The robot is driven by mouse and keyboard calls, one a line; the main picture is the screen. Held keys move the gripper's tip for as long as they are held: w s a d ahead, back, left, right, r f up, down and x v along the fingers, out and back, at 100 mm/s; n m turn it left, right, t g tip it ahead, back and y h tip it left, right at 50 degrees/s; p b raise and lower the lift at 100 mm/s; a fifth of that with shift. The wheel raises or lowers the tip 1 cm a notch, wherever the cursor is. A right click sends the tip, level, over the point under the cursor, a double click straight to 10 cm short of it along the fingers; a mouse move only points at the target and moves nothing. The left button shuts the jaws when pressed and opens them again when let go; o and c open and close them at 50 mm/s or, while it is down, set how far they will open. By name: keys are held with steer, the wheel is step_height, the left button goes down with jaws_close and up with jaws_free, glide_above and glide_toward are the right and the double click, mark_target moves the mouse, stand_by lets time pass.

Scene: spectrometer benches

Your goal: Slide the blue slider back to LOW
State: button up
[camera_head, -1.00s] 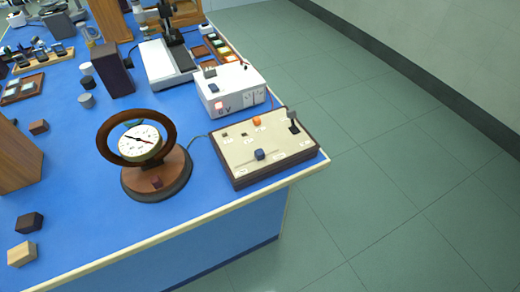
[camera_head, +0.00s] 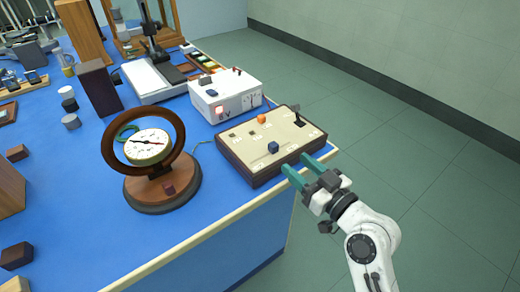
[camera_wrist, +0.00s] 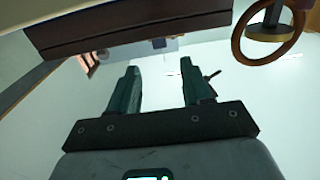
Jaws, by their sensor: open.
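The blue slider (camera_head: 273,148) is a small dark blue knob standing on the cream top of a dark-sided control box (camera_head: 243,148). It sits in a slot near the middle of the box's front part. The printed labels are too small to read. My gripper (camera_head: 301,168) is open and empty, with two green fingers beside the box's front right corner, to the right of the slider and apart from it. In the wrist view, the open fingers (camera_wrist: 157,75) show with nothing between them, and the box's dark side (camera_wrist: 120,30) spans the top. The slider cannot be made out there.
An orange knob (camera_head: 261,118) and a black lever (camera_head: 299,121) stand on the same box. A ring-framed dial on a round wooden base (camera_head: 160,192) stands to the left. Open floor lies right of the blue bench.

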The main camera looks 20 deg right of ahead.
mark_target(276, 147)
steer(key=p+x, duration=0.1)
steer(key=x, duration=0.9)
jaws_close()
stand_by(0.4)
